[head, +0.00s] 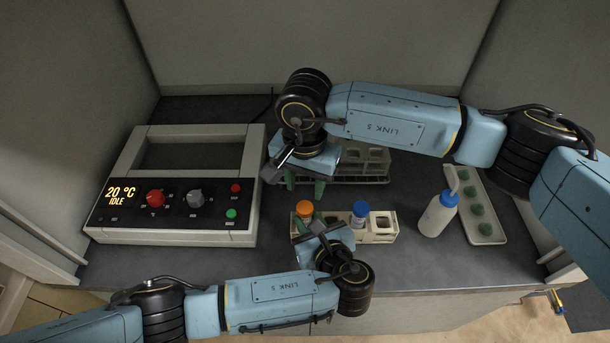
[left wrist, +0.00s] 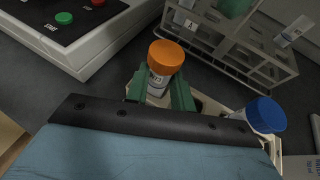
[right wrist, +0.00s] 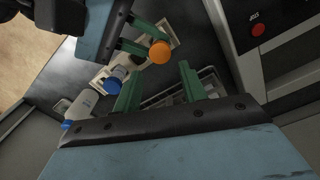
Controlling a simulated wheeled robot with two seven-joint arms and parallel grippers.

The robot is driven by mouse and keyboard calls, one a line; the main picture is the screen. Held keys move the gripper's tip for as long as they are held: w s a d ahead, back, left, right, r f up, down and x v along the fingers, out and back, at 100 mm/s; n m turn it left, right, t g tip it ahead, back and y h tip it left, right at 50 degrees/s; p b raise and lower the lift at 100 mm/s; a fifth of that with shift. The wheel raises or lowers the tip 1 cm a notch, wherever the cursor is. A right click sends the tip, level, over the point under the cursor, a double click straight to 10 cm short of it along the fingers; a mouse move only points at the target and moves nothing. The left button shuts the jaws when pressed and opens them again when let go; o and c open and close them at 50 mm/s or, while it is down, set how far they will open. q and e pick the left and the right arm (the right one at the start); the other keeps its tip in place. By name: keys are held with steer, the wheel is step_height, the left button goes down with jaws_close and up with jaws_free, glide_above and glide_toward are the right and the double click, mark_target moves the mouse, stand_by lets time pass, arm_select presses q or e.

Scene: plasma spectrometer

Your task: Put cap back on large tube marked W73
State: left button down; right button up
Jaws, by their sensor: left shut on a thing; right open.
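A tube (left wrist: 156,84) with an orange cap (head: 304,208) stands in the left part of the light rack (head: 382,238). The cap sits on top of the tube; I cannot tell how tightly. The tube's label is too small to read surely. My left gripper (left wrist: 158,92) is shut on this tube, one green finger on each side below the cap. My right gripper (head: 305,186) is open and empty, above and behind the orange cap. In the right wrist view the orange cap (right wrist: 160,52) lies beyond its open fingers (right wrist: 160,84).
A blue-capped tube (head: 360,211) stands in the same rack, right of the orange one. A grey wire-like rack (head: 375,165) is behind. A white wash bottle (head: 438,216) and a tray of green pieces (head: 492,238) are right; the control device (head: 180,215) is left.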

mark_target(305, 207)
steer(key=shift+f, duration=3.2)
steer(key=c, duration=0.9)
